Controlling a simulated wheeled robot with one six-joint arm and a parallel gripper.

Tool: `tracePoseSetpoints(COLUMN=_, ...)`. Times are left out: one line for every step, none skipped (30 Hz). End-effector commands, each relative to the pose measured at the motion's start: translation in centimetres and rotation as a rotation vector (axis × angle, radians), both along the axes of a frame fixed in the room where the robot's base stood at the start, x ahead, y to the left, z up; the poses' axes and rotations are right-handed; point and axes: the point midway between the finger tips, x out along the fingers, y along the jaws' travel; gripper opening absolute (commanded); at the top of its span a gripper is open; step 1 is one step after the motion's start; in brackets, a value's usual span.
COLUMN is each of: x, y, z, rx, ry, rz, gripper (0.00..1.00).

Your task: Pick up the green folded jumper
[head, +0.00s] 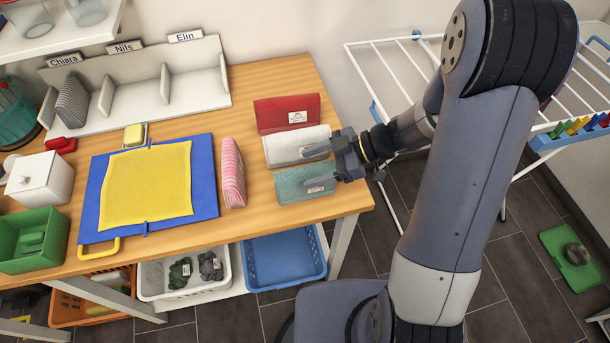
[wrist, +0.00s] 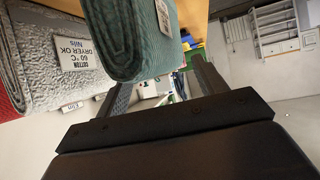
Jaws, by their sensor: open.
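The green folded jumper (head: 292,187) stands near the right front corner of the wooden table, with a white label on its side. In the wrist view the green jumper (wrist: 135,35) fills the space in front of the palm, with its folded end nearest. My gripper (head: 319,166) is at the right end of the jumper, its fingers pointing left over the table. In the wrist view the open gripper (wrist: 162,72) has a finger to either side of the jumper's lower part. I cannot tell whether either finger touches the cloth.
A grey-white folded item (head: 283,149), labelled Nils, stands close behind the jumper, then a red one (head: 275,117). A pink striped folded item (head: 232,168) stands to the left, beside a blue board (head: 205,190) with a yellow cloth (head: 150,187). A drying rack (head: 375,90) is at the right.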

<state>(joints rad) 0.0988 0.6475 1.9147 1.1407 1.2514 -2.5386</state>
Motion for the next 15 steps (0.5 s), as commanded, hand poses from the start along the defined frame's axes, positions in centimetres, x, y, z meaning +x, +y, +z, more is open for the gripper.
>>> tracePoseSetpoints(x=-0.04, y=0.21, z=-0.08, rx=0.0, ry=0.001, rz=0.0, gripper=0.67)
tracePoseSetpoints(x=-0.03, y=0.25, z=-0.14, rx=0.0, ry=0.001, rz=0.0, gripper=0.67)
tracePoseSetpoints(x=-0.03, y=0.27, z=-0.18, rx=0.0, ry=0.0, rz=0.0, gripper=0.67)
tracePoseSetpoints(x=-0.02, y=0.27, z=-0.19, rx=0.0, ry=0.0, rz=0.0, gripper=0.67)
tracePoseSetpoints(x=-0.02, y=0.26, z=-0.2, rx=0.0, ry=0.0, rz=-0.001, gripper=0.67)
tracePoseSetpoints(x=-0.02, y=0.25, z=-0.19, rx=0.0, ry=0.0, rz=-0.001, gripper=0.67)
tracePoseSetpoints(x=-0.02, y=0.24, z=-0.19, rx=0.0, ry=0.0, rz=-0.001, gripper=0.67)
tracePoseSetpoints(x=-0.02, y=0.24, z=-0.19, rx=0.0, ry=0.0, rz=-0.001, gripper=0.66)
tracePoseSetpoints(x=-0.02, y=0.23, z=-0.18, rx=0.0, ry=0.0, rz=-0.001, gripper=0.63)
tracePoseSetpoints(x=-0.02, y=0.23, z=-0.18, rx=0.0, ry=0.0, rz=-0.001, gripper=0.61)
tracePoseSetpoints(x=-0.02, y=0.23, z=-0.18, rx=0.0, ry=0.0, rz=-0.001, gripper=0.58)
tracePoseSetpoints(x=-0.02, y=0.22, z=-0.18, rx=0.0, ry=0.0, rz=-0.001, gripper=0.55)
tracePoseSetpoints(x=-0.02, y=0.22, z=-0.18, rx=0.0, ry=0.0, rz=0.0, gripper=0.52)
tracePoseSetpoints(x=-0.02, y=0.23, z=-0.17, rx=0.0, ry=0.0, rz=0.0, gripper=0.5)
tracePoseSetpoints(x=-0.02, y=0.22, z=-0.16, rx=0.0, ry=0.0, rz=0.0, gripper=0.47)
